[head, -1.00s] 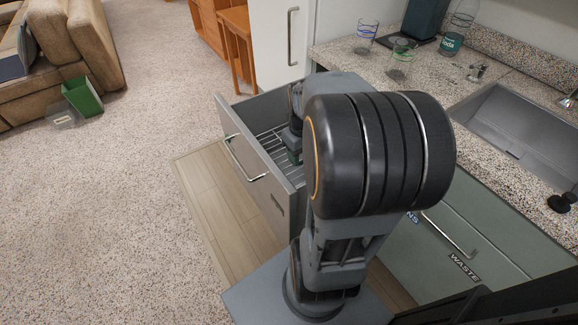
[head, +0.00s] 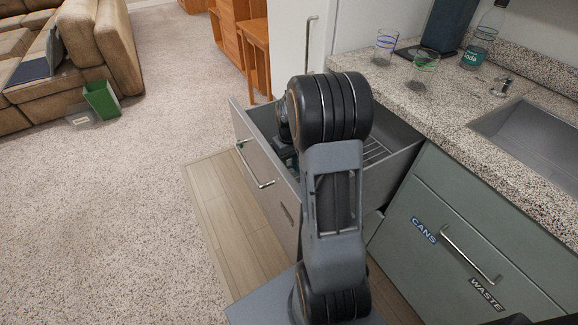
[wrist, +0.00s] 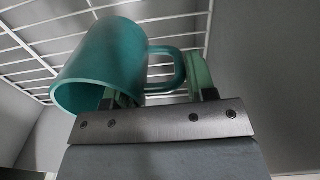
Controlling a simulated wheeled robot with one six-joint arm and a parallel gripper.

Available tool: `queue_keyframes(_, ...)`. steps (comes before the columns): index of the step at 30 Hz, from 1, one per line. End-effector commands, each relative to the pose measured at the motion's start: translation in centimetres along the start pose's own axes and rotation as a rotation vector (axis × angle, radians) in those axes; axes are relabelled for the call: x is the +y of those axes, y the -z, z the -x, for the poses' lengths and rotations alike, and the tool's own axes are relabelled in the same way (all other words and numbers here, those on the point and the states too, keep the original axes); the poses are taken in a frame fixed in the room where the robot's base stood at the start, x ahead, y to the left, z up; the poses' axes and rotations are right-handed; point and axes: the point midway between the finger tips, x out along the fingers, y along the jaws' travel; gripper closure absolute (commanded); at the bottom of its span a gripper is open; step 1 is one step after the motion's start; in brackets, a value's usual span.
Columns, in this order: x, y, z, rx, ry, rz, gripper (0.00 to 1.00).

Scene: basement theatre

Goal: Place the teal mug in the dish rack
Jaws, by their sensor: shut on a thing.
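The teal mug (wrist: 100,62) is large in the wrist view, with its open mouth toward the lower left of the picture and its handle to the right. My gripper (wrist: 160,92) is shut on the mug at its handle, with a pale green finger right of the handle. The white wire dish rack (wrist: 185,28) lies behind the mug in the wrist view. In the head view the rack (head: 374,152) shows inside the open drawer. Contact between mug and rack is unclear.
The pulled-out drawer's grey front (head: 262,185) and walls surround the rack. A speckled counter (head: 450,110) at right bears two glasses (head: 426,65), a soda bottle (head: 485,35) and a sink (head: 530,125). A cabinet front (head: 450,245) stands below. Open carpet is at left.

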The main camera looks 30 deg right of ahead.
Motion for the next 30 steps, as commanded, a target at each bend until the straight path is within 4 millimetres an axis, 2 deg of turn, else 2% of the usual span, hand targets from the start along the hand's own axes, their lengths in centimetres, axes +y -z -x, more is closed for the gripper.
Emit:
queue_keyframes(7, 0.0, 0.7, -0.9, 0.001, -0.001, 0.000, 0.90)
queue_keyframes(15, 0.0, 0.8, -3.9, 0.001, -0.001, -0.001, 0.90)
queue_keyframes(28, 0.0, 0.8, -4.5, 0.001, -0.001, -0.001, 0.90)
queue_keyframes(29, 0.0, 0.8, -4.4, 0.001, 0.000, -0.001, 0.46)
queue_keyframes(30, 0.0, 0.8, -4.4, 0.001, 0.000, -0.001, 0.42)
